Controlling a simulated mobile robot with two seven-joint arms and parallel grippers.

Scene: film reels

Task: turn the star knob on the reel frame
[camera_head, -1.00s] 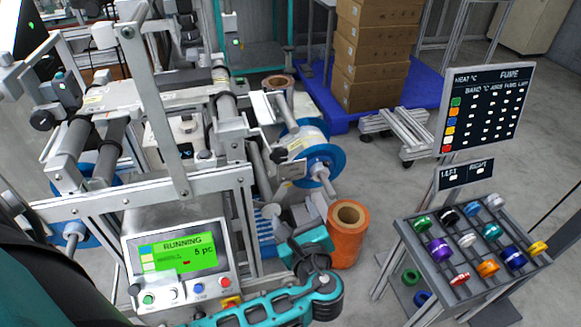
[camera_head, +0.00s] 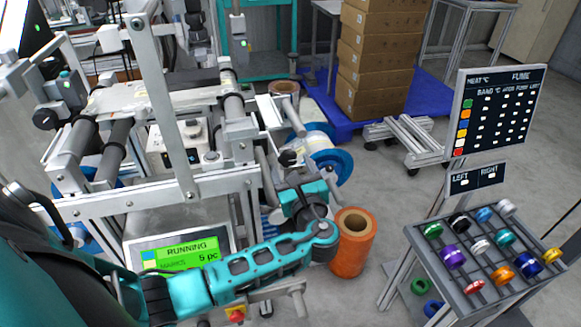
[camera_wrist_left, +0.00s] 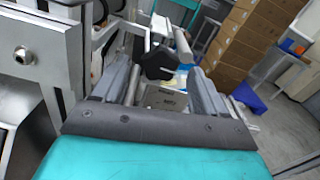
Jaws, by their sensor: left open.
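The black star knob (camera_head: 287,158) sits on the right side of the metal reel frame (camera_head: 215,182), near the blue-flanged reel. My left gripper (camera_head: 291,176) is just below the knob in the head view, at the end of my teal arm; its fingers are small there. In the left wrist view the knob (camera_wrist_left: 157,62) shows ahead, between the two spread grey fingers of my open left gripper (camera_wrist_left: 160,72). I cannot tell whether the fingertips reach around it or stop short. My right gripper is not in view.
A blue-flanged reel (camera_head: 331,163) is right of the knob. An orange roll (camera_head: 354,241) stands on the floor below. A control panel (camera_head: 188,255) reads RUNNING, partly behind my arm. A rack of coloured spools (camera_head: 460,262) stands at right. Floor between is clear.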

